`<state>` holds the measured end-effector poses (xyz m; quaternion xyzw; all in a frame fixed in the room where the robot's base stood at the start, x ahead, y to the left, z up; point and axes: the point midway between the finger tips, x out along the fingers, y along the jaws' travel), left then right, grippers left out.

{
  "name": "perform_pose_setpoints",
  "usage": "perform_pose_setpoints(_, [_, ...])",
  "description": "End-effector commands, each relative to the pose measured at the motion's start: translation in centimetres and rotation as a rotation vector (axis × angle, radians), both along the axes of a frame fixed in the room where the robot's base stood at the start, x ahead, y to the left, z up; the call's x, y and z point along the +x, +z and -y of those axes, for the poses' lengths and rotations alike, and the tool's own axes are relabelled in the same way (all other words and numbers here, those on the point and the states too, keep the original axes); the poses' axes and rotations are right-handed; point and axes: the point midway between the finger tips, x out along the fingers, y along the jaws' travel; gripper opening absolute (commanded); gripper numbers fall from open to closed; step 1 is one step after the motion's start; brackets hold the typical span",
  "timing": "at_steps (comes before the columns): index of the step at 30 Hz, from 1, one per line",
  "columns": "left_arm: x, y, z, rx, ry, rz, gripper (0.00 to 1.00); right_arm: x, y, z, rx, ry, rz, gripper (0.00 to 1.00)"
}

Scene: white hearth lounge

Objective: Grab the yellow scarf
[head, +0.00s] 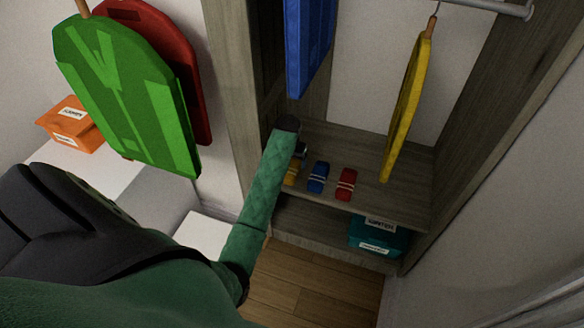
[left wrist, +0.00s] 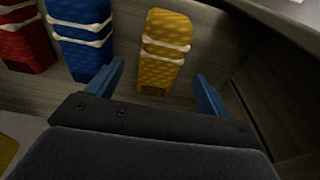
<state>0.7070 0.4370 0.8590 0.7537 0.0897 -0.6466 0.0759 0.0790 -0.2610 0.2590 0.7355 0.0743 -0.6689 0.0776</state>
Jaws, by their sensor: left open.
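The yellow scarf (head: 291,174) is a small rolled bundle with white bands on the wardrobe shelf, partly hidden by my left arm in the head view. In the left wrist view the yellow scarf (left wrist: 165,50) stands ahead of the fingers, its near end between their tips. My left gripper (left wrist: 159,82) is open, with one blue finger on each side of the scarf and visible gaps. In the head view my left gripper (head: 299,150) is small and mostly hidden at the end of the arm. My right gripper is not in view.
A blue scarf (head: 318,177) and a red scarf (head: 346,184) lie right of the yellow one on the shelf (head: 390,203). A yellow garment (head: 408,105) and a blue garment (head: 308,45) hang above. A teal box (head: 378,240) stands below the shelf.

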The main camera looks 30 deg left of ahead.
Motion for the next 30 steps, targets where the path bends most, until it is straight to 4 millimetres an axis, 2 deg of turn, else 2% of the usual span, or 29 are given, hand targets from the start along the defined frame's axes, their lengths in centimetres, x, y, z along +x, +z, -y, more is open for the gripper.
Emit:
perform_pose_setpoints(5, [0.4, -1.2, -0.1, 0.0, 0.0, -0.002, 0.8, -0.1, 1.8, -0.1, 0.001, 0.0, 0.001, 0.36])
perform_pose_setpoints(9, [0.8, -2.8, -0.2, -0.002, 0.001, -0.003, 0.8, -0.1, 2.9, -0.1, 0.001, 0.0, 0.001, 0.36])
perform_pose_setpoints(15, [1.0, -4.6, -0.3, 0.0, 0.001, -0.001, 0.8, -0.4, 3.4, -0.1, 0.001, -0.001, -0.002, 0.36])
perform_pose_setpoints(22, [1.1, -4.8, -0.3, 0.0, 0.0, 0.0, 0.8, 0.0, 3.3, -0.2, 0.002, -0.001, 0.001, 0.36])
perform_pose_setpoints(23, [1.1, -4.8, -0.3, 0.0, 0.0, 0.0, 0.78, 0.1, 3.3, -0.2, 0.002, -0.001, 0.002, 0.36])
perform_pose_setpoints(30, [1.1, -4.8, -0.3, 0.0, 0.0, 0.0, 0.31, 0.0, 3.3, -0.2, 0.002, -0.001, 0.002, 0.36])
